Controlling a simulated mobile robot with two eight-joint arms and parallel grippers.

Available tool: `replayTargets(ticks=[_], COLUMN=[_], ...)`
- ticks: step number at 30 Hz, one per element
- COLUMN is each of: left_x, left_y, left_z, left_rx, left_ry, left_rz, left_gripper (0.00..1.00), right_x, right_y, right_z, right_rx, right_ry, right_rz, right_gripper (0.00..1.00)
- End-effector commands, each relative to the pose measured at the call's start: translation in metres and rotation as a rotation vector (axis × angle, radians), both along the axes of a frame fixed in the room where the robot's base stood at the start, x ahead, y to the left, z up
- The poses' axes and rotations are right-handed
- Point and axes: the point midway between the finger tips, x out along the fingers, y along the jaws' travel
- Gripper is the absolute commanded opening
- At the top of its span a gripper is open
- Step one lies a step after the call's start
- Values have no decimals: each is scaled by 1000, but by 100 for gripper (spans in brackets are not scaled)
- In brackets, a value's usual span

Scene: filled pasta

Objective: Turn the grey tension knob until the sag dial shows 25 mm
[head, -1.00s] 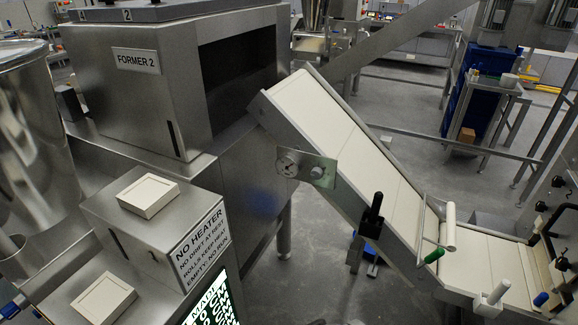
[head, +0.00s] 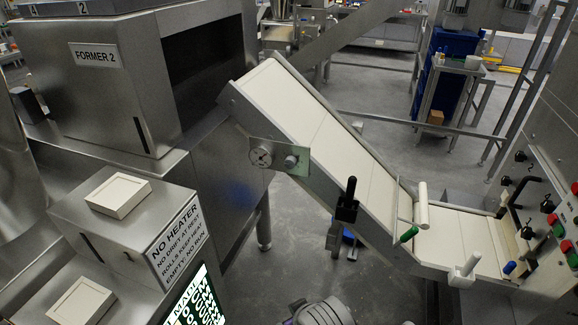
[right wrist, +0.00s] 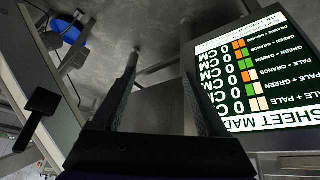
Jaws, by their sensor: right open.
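Neither knob nor dial can be made out in that view. My left gripper is not in view.
The conveyor (head: 330,138) slopes down from the FORMER 2 housing (head: 100,90). A lit sheet display (right wrist: 240,75) stands close right of my right gripper. Grey floor lies below.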

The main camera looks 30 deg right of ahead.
Motion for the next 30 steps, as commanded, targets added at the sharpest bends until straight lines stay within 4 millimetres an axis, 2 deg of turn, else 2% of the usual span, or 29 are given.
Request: replayTargets(ticks=[5, 9, 15, 18, 22, 25, 30], left_x=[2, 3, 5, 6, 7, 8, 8], left_y=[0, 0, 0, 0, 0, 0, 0], left_z=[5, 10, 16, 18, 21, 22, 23], left_rx=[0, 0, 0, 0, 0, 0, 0], left_ry=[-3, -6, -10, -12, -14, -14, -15], left_rz=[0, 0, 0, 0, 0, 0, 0], left_gripper=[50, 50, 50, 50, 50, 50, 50], right_x=[55, 112, 194, 231, 268, 285, 297], right_y=[-46, -86, -122, -129, -128, -125, -123], right_z=[20, 41, 73, 86, 96, 100, 102], right_rx=[-224, -447, -748, -884, -1018, -1084, -1131], right_ry=[-46, -126, -286, -378, -483, -541, -580], right_rz=[-57, -106, -142, -140, -124, -111, -99], right_gripper=[76, 76, 76, 76, 76, 76, 76])
